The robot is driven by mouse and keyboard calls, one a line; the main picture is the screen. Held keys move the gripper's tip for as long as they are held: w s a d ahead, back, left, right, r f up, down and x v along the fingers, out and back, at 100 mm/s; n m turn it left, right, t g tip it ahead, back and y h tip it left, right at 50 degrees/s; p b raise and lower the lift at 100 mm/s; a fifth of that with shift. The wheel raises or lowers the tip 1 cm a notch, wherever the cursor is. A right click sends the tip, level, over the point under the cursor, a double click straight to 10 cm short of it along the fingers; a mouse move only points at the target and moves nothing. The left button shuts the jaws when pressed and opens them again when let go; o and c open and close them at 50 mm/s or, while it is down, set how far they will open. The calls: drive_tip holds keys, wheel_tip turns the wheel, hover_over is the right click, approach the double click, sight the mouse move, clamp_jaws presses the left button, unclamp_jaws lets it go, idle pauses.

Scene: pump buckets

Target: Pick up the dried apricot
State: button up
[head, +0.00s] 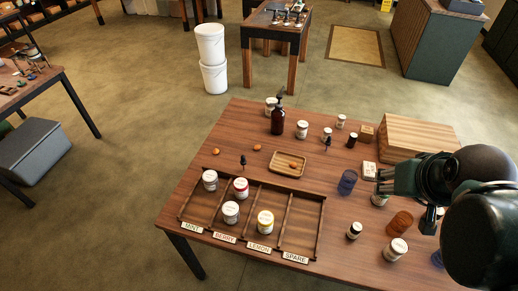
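Small orange pieces that look like dried apricots are on the wooden table. One orange piece (217,151) lies at the left, behind the divided rack. A second orange piece (257,147) lies to its right. A third orange piece (293,166) lies on a small wooden tray (276,170). I cannot tell which are apricots at this size. My gripper (384,181) is at the right of the table, well apart from all three. It is seen from behind and its fingers are too hidden to show whether it is open or shut.
A rack (284,250) with labelled compartments holds several jars at the table front. A dark pump bottle (278,121) stands behind the tray. A blue glass (347,181) stands between tray and gripper. A wooden box (420,133) is at the back right. Jars crowd the right side.

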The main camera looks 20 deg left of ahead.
drive_tip(key=w+a+r+n+g, duration=0.1)
drive_tip(key=w+a+n, duration=0.1)
drive_tip(key=w+a, duration=0.35)
drive_tip(key=w+a+r+n+g, duration=0.1)
drive_tip(key=w+a+n, duration=0.2)
drive_tip(key=w, duration=0.5)
drive_tip(key=n+g+h, duration=0.2)
drive_tip(key=n+g, duration=0.3)
drive_tip(key=n, duration=0.7)
hover_over(256, 146)
wheel_tip(256, 146, down, 27)
drive_tip(key=shift+a+f+b, duration=0.25)
drive_tip(key=shift+f+b, duration=0.2)
drive_tip(key=shift+f, duration=0.2)
drive_tip(key=shift+f, duration=0.1)
drive_tip(key=shift+d+f, duration=0.2)
drive_tip(key=shift+f, duration=0.95)
